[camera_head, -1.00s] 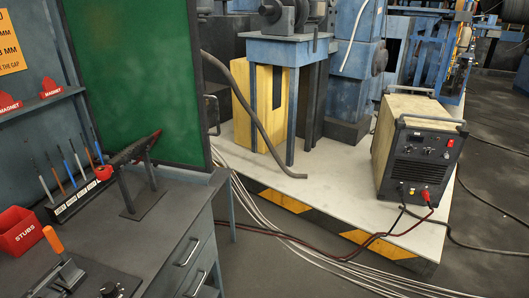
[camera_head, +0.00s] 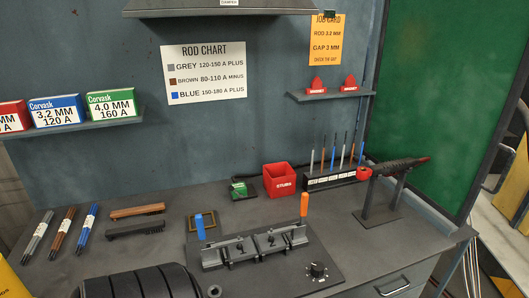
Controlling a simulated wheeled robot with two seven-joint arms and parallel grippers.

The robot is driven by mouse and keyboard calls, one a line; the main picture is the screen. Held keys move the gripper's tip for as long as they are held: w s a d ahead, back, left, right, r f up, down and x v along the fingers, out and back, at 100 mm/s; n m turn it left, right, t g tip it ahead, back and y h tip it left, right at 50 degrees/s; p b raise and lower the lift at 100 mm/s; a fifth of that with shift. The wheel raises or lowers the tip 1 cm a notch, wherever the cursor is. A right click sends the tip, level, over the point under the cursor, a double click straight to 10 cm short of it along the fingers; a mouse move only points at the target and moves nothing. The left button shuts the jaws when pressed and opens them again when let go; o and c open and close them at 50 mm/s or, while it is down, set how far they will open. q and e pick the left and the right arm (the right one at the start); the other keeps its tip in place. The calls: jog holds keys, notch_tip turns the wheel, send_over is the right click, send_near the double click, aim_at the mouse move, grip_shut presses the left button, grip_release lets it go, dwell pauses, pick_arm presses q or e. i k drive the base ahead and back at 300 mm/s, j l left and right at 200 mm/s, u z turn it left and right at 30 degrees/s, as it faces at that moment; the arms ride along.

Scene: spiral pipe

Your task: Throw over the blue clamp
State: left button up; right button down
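The blue clamp shows as an upright blue handle (camera_head: 200,228) at the back left of a dark metal jig (camera_head: 260,248) on the bench. An orange handle (camera_head: 304,204) stands upright at the jig's back right. Neither of my grippers is in view, and nothing shows touching the blue handle.
A ribbed black object (camera_head: 140,282) fills the bottom left edge. Rod bundles (camera_head: 62,230) and two brushes (camera_head: 136,220) lie left of the jig. A red stubs box (camera_head: 279,180), a rod rack (camera_head: 333,178) and a torch on a stand (camera_head: 385,185) are behind and right.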

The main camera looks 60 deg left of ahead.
aim_at(198, 217)
jog(key=j+u, duration=0.1)
jog(key=u, duration=0.4)
jog(key=k+j+u, duration=0.1)
jog(key=u, duration=0.4)
jog(key=j+u, duration=0.15)
jog(key=u, duration=0.35)
jog(key=j+u, duration=0.15)
jog(key=u, duration=0.35)
jog(key=k+u, duration=0.25)
jog(key=u, duration=0.15)
